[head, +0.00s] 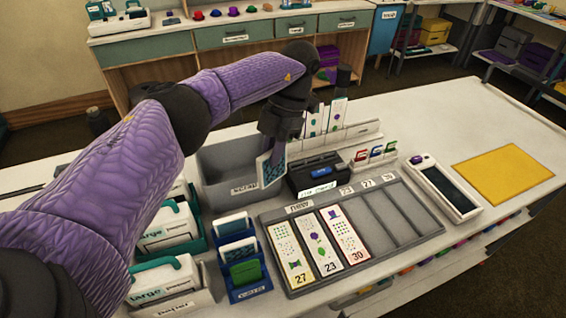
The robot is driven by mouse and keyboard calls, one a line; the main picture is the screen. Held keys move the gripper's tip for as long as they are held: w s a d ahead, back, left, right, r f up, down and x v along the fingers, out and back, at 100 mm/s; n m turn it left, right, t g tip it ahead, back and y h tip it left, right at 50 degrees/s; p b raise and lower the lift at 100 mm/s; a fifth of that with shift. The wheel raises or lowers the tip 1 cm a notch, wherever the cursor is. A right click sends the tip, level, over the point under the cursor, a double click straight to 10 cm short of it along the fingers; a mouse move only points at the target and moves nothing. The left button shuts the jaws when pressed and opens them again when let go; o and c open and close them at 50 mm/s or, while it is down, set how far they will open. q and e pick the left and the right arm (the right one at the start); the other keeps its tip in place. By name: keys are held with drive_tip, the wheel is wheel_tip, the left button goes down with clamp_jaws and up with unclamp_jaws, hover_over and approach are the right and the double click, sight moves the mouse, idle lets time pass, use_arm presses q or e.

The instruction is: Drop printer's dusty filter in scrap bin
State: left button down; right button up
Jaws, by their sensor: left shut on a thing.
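My left gripper (276,142) is shut on a thin pale-framed panel with a dark teal mesh, which looks like the filter (270,167). The panel hangs tilted below the fingers, at the right side of a grey open bin (220,188) with a label on its front. I cannot tell whether the panel's lower edge is inside the bin or in front of its wall. A small black machine with a blue part, likely the printer (316,181), stands just right of the panel. My right gripper is not in view.
A grey slotted tray (390,212) holds several tall printed cards. Teal and blue holders (250,290) stand front left. A white device with a dark screen (446,189) and a yellow mat (503,174) lie to the right. Small red and green items (376,153) stand behind the tray.

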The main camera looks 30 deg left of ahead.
use_arm(q)
drive_tip(key=w+a+r+n+t+h, duration=0.2)
drive_tip(key=a+n+t, duration=0.3)
drive_tip(key=n, duration=1.1)
drive_tip(key=w+a+r+n+t+h, duration=0.1)
drive_tip(key=a+r+n+t+h, duration=0.15)
drive_tip(key=a+n, duration=0.85)
drive_tip(key=d+f+n+b, duration=0.4)
drive_tip(key=f+b, duration=0.3)
drive_tip(key=f, duration=0.3)
drive_tip(key=shift+t+y, duration=0.25)
drive_tip(key=c, duration=0.7)
unclamp_jaws()
drive_tip(key=shift+o, duration=0.6)
